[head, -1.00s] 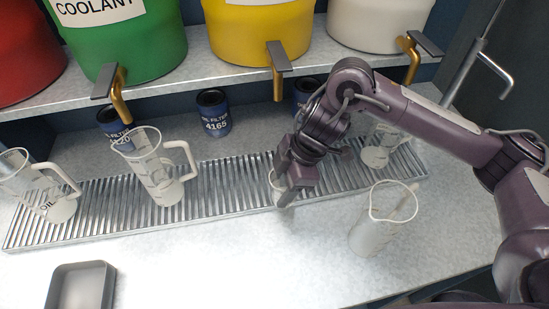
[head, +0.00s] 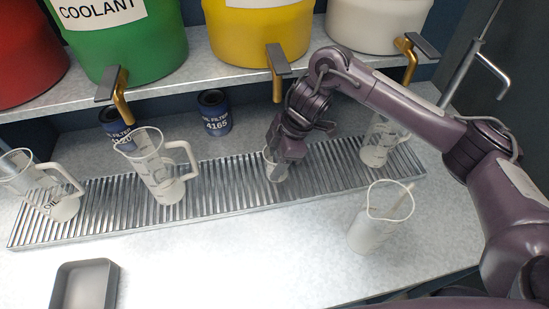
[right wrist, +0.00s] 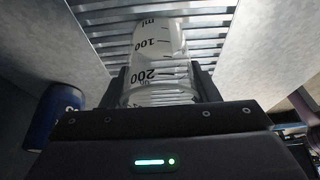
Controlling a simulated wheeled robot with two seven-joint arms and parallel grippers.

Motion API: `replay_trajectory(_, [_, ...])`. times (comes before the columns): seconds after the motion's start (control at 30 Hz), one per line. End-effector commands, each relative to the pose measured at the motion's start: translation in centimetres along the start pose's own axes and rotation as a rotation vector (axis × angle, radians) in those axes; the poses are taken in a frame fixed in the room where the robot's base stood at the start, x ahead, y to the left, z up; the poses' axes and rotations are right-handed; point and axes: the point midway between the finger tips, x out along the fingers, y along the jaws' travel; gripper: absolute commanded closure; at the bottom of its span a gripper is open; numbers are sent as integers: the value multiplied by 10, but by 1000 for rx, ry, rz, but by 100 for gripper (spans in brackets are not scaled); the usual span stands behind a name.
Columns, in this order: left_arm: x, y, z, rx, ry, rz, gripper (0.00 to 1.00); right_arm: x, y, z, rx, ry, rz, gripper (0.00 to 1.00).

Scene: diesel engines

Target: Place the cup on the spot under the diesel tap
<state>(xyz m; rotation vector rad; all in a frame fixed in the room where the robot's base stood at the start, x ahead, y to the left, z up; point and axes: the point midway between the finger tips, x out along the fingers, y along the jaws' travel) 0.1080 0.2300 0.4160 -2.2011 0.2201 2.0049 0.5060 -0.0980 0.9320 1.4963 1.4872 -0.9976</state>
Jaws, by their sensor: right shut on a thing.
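My right gripper (head: 286,150) is shut on a small clear cup (head: 273,171). The cup looks upright at the metal drip grate (head: 225,185), below and in front of the yellow tank's tap (head: 277,72). I cannot tell if its base touches the grate. In the right wrist view the cup (right wrist: 158,60) shows ml marks of 100 and 200 between the fingers, with grate slats beyond it. The yellow tank's label is cut off, so I cannot read diesel on it. My left gripper is not in view.
Clear jugs stand on the grate at left (head: 162,175), far left (head: 50,195) and right (head: 378,145). Another jug (head: 375,225) stands on the counter in front. Blue filter cans (head: 214,112) stand behind the grate. A grey tray (head: 85,285) lies front left.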

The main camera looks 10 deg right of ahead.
Motion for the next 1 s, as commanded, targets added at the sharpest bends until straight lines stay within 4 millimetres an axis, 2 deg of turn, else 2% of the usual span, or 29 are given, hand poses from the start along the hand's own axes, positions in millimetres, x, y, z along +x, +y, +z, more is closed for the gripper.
replay_trajectory(0.1, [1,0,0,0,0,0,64,3,0,1,1,0,-1,68])
replay_trajectory(0.13, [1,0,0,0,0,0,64,3,0,1,0,0,0,44])
replay_trajectory(0.3, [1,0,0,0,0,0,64,3,0,1,0,0,0,24])
replay_trajectory(0.57, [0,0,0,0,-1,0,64,2,0,1,0,0,0,24])
replay_trajectory(0.67, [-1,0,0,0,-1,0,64,-4,0,0,-1,0,2,24])
replay_trajectory(0.77, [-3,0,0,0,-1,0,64,-19,1,0,-2,-2,5,24])
replay_trajectory(1.0, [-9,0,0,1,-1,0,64,-72,1,0,-2,-2,6,24])
